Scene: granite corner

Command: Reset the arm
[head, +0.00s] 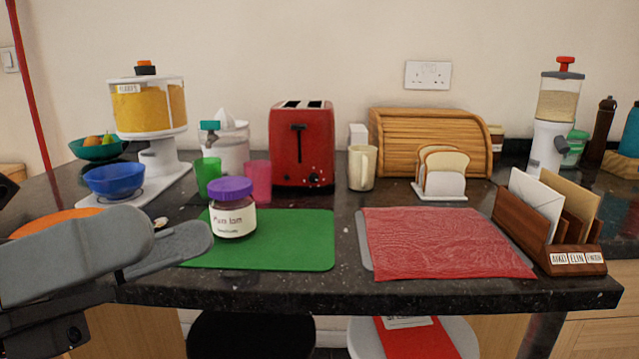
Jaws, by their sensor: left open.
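My left gripper (180,238) comes in from the left edge, large and close to the camera. Its two grey fingers are apart, with nothing seen between them. The finger tips show in front of the left edge of a green mat (290,240). A labelled jar (233,222) with a purple lid stands upright on that mat, just right of the fingertips. My right gripper is out of view.
The dark granite counter (345,275) holds a red toaster (302,150), a cereal dispenser (150,110), a blue bowl (114,180), a cream mug (362,168), a toast rack (442,175), a red mat (440,243) and a letter holder (545,225). Stools (250,335) stand below. The red mat is clear.

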